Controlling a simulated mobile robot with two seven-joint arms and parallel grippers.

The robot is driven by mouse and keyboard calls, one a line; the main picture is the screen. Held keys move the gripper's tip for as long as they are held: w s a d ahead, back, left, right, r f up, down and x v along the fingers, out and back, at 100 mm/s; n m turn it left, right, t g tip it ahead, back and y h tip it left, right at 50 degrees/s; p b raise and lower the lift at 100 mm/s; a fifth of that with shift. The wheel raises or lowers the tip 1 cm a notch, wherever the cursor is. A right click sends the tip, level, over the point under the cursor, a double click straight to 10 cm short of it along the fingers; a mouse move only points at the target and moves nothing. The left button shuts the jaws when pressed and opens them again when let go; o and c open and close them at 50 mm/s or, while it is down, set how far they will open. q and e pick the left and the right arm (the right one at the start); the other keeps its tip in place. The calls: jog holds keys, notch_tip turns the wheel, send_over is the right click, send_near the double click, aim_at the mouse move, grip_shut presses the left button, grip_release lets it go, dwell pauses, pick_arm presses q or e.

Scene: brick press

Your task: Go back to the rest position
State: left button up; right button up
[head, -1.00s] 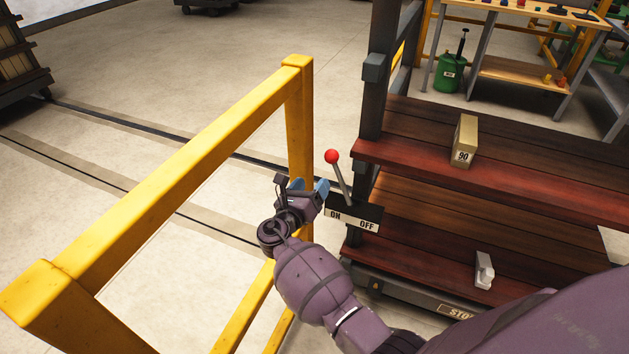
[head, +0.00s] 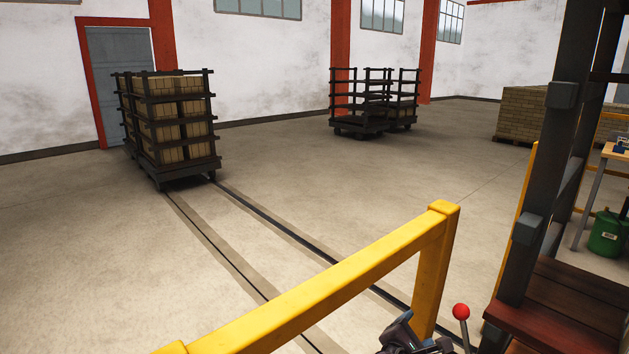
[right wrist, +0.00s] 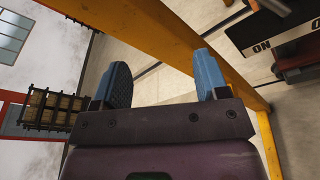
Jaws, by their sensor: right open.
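My right gripper (head: 408,335) shows at the bottom edge of the head view, between the yellow railing and the lever, with its lower part cut off. In the right wrist view its two blue fingers (right wrist: 165,85) stand apart with nothing between them. The lever with a red ball knob (head: 461,311) stands just right of the gripper, apart from it. Part of the lever's switch plate (right wrist: 275,32), reading "ON", shows in the right wrist view. My left gripper is in neither view.
A yellow railing (head: 330,285) crosses close in front; it also shows in the right wrist view (right wrist: 215,50). A dark post (head: 545,150) and reddish wooden shelf (head: 570,310) stand at right. A loaded brick cart (head: 180,125) stands on floor rails. The middle floor is open.

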jog(key=s+d+f+m+y, duration=0.1)
jog(key=s+f+m+y, duration=0.2)
jog(key=s, duration=0.9)
jog(key=s+d+f+m+g+y, duration=0.1)
jog(key=s+f+m+y, duration=0.2)
jog(key=s+m, duration=0.7)
jog(key=s+d+f+m+y, duration=0.2)
jog(key=s+f+m+y, duration=0.2)
jog(key=s, duration=0.9)
jog(key=shift+s+f+m, duration=0.35)
jog(key=shift+f+m, duration=0.1)
jog(key=shift+m, duration=0.75)
